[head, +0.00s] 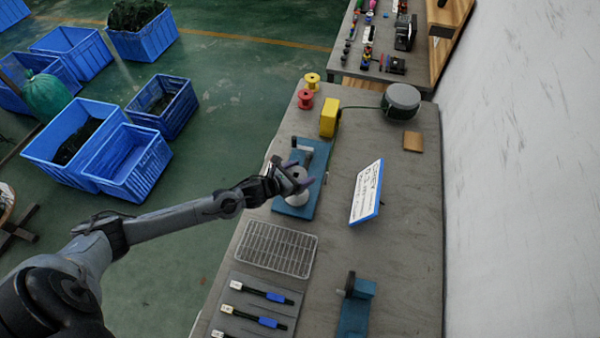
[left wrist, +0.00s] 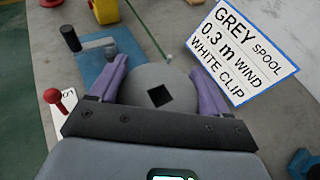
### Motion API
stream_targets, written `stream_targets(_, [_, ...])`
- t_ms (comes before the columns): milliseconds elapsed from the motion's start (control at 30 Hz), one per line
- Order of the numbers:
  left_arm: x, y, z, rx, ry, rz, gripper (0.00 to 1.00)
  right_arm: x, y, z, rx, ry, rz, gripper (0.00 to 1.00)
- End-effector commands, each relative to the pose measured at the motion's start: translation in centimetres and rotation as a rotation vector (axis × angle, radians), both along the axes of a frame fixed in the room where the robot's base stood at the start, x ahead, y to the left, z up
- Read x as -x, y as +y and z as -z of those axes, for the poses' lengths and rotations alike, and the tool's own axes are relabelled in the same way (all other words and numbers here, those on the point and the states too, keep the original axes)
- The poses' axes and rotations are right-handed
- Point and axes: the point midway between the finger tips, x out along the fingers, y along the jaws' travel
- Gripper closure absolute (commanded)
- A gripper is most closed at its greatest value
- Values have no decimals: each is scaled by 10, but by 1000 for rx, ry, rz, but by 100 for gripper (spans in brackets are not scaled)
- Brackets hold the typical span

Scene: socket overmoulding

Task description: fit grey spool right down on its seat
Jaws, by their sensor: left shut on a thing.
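The grey spool (left wrist: 150,82) is held between the two purple fingers of my left gripper (left wrist: 158,92) in the left wrist view, its flange with a dark square hole facing the camera. In the head view the left gripper (head: 292,182) is over the near part of a blue fixture (head: 315,170), with the grey spool (head: 297,196) partly hidden by the fingers. The seat under the spool is hidden, so I cannot tell whether the spool touches it. The fixture's crank handle (left wrist: 71,38) also shows. My right gripper is not in view.
A sign (head: 366,192) reading grey spool, 0.3 m wind, white clip stands right of the fixture. A yellow block (head: 329,118) and red (head: 305,99) and yellow (head: 312,80) spools are behind it. A wire rack (head: 277,249) lies in front. Another blue fixture (head: 354,312) stands front right.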

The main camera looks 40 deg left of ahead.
Motion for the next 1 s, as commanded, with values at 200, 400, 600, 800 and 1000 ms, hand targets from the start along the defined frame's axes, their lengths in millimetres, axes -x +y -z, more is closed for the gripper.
stream_targets(200, [0, 0, 6, 0, 0, 0, 53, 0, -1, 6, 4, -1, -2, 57])
stream_targets(400, [0, 0, 11, 0, 0, 0, 53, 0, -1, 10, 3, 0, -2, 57])
stream_targets(600, [0, 0, 16, 0, 0, 0, 53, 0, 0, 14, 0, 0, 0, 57])
stream_targets(800, [0, 0, 21, 0, -1, 0, 53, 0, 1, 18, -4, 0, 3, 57])
stream_targets(1000, [0, 0, 26, 0, -1, 0, 53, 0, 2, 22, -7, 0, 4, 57])
